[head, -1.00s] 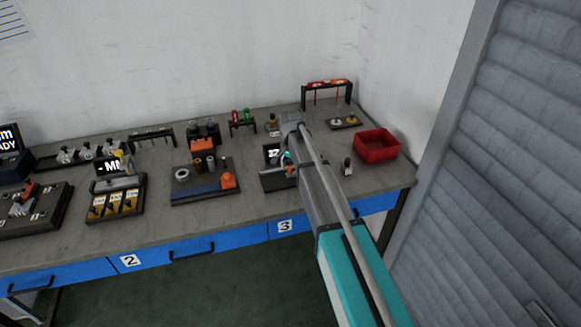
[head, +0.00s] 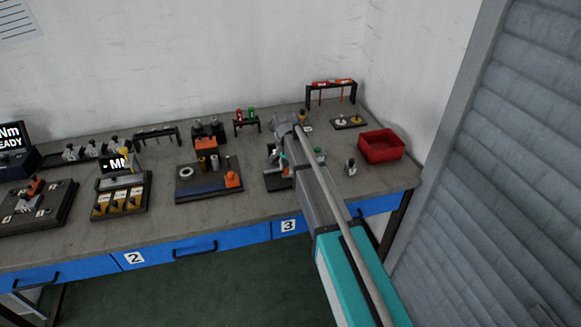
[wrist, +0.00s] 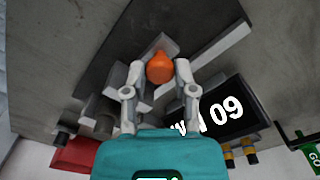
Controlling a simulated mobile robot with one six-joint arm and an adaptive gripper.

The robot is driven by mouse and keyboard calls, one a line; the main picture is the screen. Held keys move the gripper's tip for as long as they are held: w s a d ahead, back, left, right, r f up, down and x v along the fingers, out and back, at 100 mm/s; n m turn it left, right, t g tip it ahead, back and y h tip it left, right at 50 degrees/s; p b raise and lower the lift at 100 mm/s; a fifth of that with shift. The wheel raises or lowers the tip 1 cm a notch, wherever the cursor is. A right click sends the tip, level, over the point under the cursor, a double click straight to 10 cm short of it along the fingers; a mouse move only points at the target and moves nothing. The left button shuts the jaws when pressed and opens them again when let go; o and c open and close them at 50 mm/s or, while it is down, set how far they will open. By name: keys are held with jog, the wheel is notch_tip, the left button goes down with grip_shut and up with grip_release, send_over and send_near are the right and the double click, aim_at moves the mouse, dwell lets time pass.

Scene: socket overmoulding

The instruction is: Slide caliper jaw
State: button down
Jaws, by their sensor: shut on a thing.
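In the wrist view, an orange knob (wrist: 160,67) sits between the two fingers of my gripper (wrist: 158,74). My gripper is shut on this knob. Grey metal bars of the caliper (wrist: 200,60) run diagonally beside and beneath the knob. In the head view, my arm hides most of the gauge station (head: 276,182) and the gripper itself.
A red bin (head: 381,147) stands at the bench's right end. A small upright part (head: 350,167) stands left of it. A board with an orange block (head: 232,179) lies left of the gauge station. A rack with red and orange tools (head: 331,86) is behind.

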jog(key=shift+s+a, duration=0.1)
jog(key=shift+a, duration=0.1)
jog(key=shift+c, duration=2.2)
grip_release()
jog(key=shift+a, duration=0.1)
jog(key=shift+o, duration=0.2)
jog(key=shift+d, duration=0.2)
jog(key=shift+w+d, duration=0.3)
jog(key=shift+d, duration=0.5)
jog(key=shift+w+d+r+p, duration=0.2)
jog(key=shift+d+r+p, duration=0.1)
jog(key=shift+d, duration=0.4)
notch_tip(320, 180, up, 14)
jog(key=p, duration=1.4)
jog(key=s+d+f+n+b, duration=0.2)
jog(key=s+d, duration=0.5)
jog(key=s, duration=0.5)
jog(key=s+d+f+n+b, duration=0.3)
jog(key=s+d+f+b, duration=0.2)
jog(key=s+d, duration=0.3)
jog(key=s, duration=0.4)
jog(key=shift+s, duration=0.2)
